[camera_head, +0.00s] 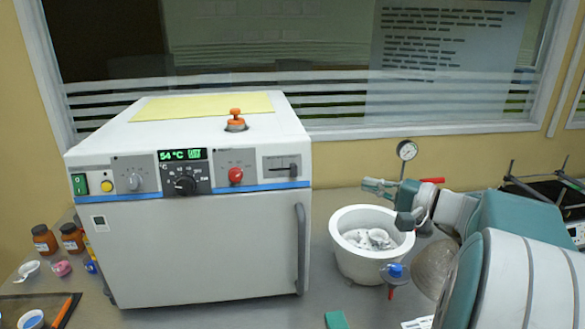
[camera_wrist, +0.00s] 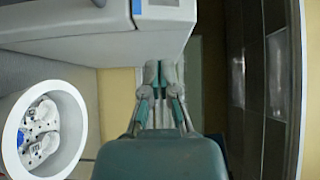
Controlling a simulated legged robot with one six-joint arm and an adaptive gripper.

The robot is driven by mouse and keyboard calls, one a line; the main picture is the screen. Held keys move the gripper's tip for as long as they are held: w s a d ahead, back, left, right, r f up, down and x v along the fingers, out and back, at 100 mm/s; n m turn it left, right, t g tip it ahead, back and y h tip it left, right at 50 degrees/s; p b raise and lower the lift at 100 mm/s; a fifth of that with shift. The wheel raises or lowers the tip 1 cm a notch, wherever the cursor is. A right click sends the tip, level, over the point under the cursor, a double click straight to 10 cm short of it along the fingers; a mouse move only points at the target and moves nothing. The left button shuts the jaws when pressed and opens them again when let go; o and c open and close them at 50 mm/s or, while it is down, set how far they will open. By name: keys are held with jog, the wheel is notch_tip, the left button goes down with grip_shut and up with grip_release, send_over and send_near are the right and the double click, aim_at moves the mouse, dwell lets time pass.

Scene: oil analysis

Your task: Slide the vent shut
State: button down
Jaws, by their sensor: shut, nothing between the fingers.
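The vent slider (camera_head: 282,167) is on the right end of the white oven's front panel in the head view. It is a pale plate with a dark horizontal slot and a small dark lever toward the right of the slot. The white oven (camera_head: 200,245) also shows in the wrist view (camera_wrist: 90,45), turned on its side. My gripper (camera_head: 366,187) is shut and empty. It hangs in the air to the right of the oven, apart from the slider. In the wrist view my gripper's fingers (camera_wrist: 164,66) are near the oven's edge; the slider is not visible there.
A white round tub (camera_head: 341,262) with white parts inside stands below my gripper and shows in the wrist view (camera_wrist: 85,125). A gauge (camera_head: 407,150) stands behind it. The oven has an orange knob (camera_head: 235,121) on top and a door handle (camera_head: 301,248) in front.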

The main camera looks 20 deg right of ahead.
aim_at(269, 169)
jog(key=x, duration=1)
jog(key=shift+a+r, duration=0.1)
jog(key=shift+r, duration=0.1)
jog(key=a, duration=0.2)
jog(key=w+a, duration=0.1)
jog(key=a, duration=0.1)
jog(key=shift+d, duration=0.1)
jog(key=a, duration=0.2)
jog(key=w+a, duration=0.1)
jog(key=a, duration=0.2)
jog(key=shift+w, duration=0.2)
jog(key=shift+d, duration=0.15)
